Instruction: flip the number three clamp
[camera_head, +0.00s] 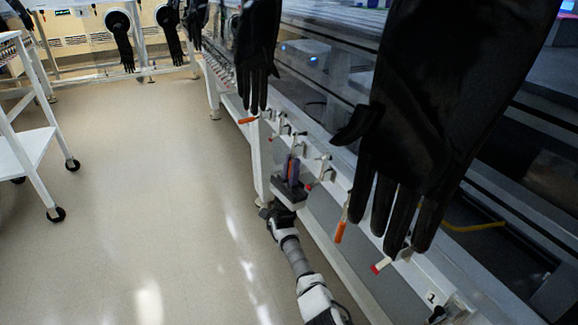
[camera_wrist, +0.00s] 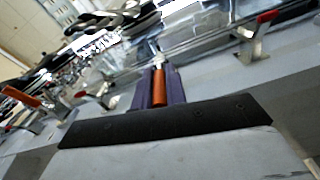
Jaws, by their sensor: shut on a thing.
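My gripper (camera_head: 291,168) is beside the white bench rail in the head view. In the wrist view, its two purple fingers (camera_wrist: 159,85) are shut on an upright orange clamp handle (camera_wrist: 158,90), one finger on each side. The handle's metal clamp body is mostly hidden behind the fingers. I cannot read a number three label, so I cannot confirm this clamp's number from a label.
Another clamp with an orange handle (camera_head: 340,231) hangs on the rail nearer me, and one (camera_head: 247,120) sits farther off. Large black gloves (camera_head: 420,110) hang over the rail. A white cart (camera_head: 30,150) stands left. The floor between is clear.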

